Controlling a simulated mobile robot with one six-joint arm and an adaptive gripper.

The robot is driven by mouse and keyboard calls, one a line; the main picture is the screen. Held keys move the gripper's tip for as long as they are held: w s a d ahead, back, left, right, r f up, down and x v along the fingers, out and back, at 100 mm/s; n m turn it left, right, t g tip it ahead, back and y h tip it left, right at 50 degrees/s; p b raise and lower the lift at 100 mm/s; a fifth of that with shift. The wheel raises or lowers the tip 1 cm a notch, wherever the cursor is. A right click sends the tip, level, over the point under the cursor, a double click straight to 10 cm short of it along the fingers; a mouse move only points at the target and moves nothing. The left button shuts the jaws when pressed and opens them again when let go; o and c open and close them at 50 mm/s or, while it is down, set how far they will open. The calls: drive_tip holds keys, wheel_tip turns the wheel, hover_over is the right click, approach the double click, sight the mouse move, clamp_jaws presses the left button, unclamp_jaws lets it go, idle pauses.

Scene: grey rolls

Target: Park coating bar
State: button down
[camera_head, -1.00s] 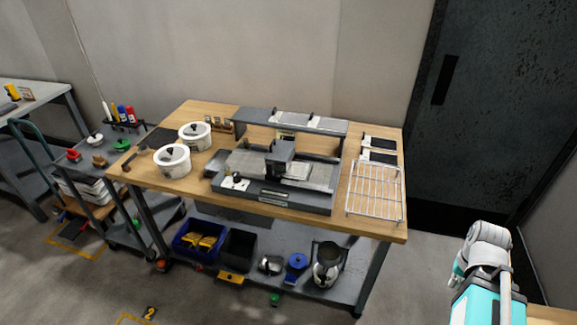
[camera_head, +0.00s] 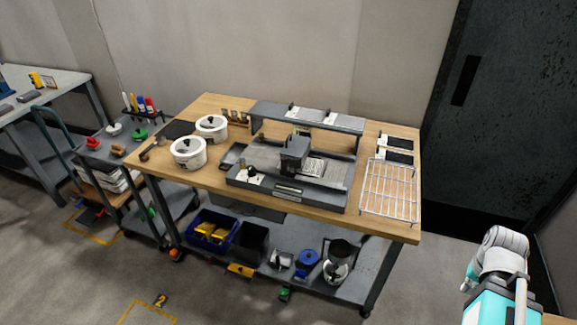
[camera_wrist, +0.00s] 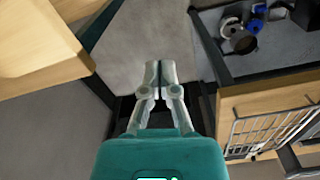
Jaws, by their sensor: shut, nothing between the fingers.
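A grey bench-top coating machine (camera_head: 285,190) stands in the middle of the wooden workbench. A dark block-like carriage (camera_head: 296,152) sits across its bed. A metal plate (camera_head: 325,168) lies to the right of the carriage. A grey raised shelf (camera_head: 345,122) stands behind the machine, with flat light pieces on it. I cannot tell which part is the coating bar. My gripper (camera_wrist: 158,68) is shut and empty in the wrist view, above the floor beside a bench. In the head view only my arm shows at the lower right, well away from the machine.
White lidded tubs (camera_head: 188,152) stand on the bench's left. A wire rack (camera_head: 389,190) lies at its right edge and also shows in the wrist view (camera_wrist: 265,130). The lower shelf holds a blue bin (camera_head: 213,230) and a metal jug (camera_head: 338,260). A cart (camera_head: 120,150) stands left.

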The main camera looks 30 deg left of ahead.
drive_tip(key=c, duration=1.4)
unclamp_jaws()
